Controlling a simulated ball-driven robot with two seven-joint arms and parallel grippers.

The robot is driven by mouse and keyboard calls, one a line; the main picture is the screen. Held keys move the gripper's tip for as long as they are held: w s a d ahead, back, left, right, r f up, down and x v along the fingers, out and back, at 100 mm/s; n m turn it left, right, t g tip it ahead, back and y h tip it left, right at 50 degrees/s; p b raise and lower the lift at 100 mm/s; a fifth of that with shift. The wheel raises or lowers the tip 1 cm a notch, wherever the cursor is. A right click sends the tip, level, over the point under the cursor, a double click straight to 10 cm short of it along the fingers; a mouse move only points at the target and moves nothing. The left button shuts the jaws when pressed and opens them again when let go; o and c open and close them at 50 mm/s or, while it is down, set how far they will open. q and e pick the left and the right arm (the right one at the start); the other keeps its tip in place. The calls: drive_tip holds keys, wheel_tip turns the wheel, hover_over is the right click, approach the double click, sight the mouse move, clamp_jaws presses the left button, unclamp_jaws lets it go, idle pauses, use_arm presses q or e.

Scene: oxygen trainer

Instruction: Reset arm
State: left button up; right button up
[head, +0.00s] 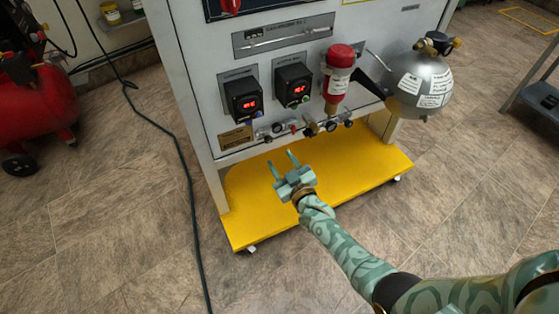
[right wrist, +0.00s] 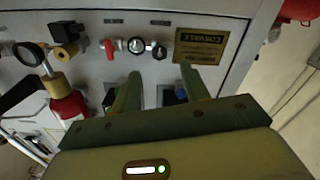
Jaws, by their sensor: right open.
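My right gripper (head: 282,165) is open and empty, with its two fingers apart. In the head view it is over the trainer's yellow base (head: 245,215), in front of the grey trainer panel (head: 210,100) and below its row of valves and gauges (head: 300,127). In the right wrist view my gripper's fingers (right wrist: 160,92) point at the panel, near a gold label plate (right wrist: 200,45) and a round gauge (right wrist: 136,45). Nothing is between the fingers. My right arm comes in from the lower right. My left gripper is not in view.
Two black digital displays (head: 243,98), a red-topped cylinder (head: 338,80) and a silver sphere (head: 420,85) stick out from the panel. A red compressor tank (head: 35,105) stands at the left. A dark cable (head: 180,160) lies on the floor.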

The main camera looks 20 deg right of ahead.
idle(0.4)
drive_tip(key=s+f+g+p, duration=0.3)
drive_tip(key=s+f+p, duration=0.15)
drive_tip(key=s, duration=0.65)
drive_tip(key=s+f+g+p, duration=0.3)
drive_tip(key=s+g+p, duration=0.15)
drive_tip(key=s, duration=0.65)
drive_tip(key=s+f+g+p, duration=0.3)
drive_tip(key=s+p, duration=0.2)
drive_tip(key=s, duration=0.6)
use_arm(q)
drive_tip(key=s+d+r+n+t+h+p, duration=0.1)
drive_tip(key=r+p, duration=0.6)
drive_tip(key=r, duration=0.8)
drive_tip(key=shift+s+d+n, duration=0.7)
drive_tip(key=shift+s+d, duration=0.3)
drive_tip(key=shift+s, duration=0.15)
use_arm(e)
drive_tip(key=s+d+g, duration=0.1)
drive_tip(key=s+g, duration=0.2)
drive_tip(key=s, duration=1.4)
drive_tip(key=s+d+r+g, duration=0.1)
drive_tip(key=s+g, duration=0.3)
drive_tip(key=s, duration=1.3)
drive_tip(key=shift+d+h, duration=0.3)
drive_tip(key=shift+d, duration=0.15)
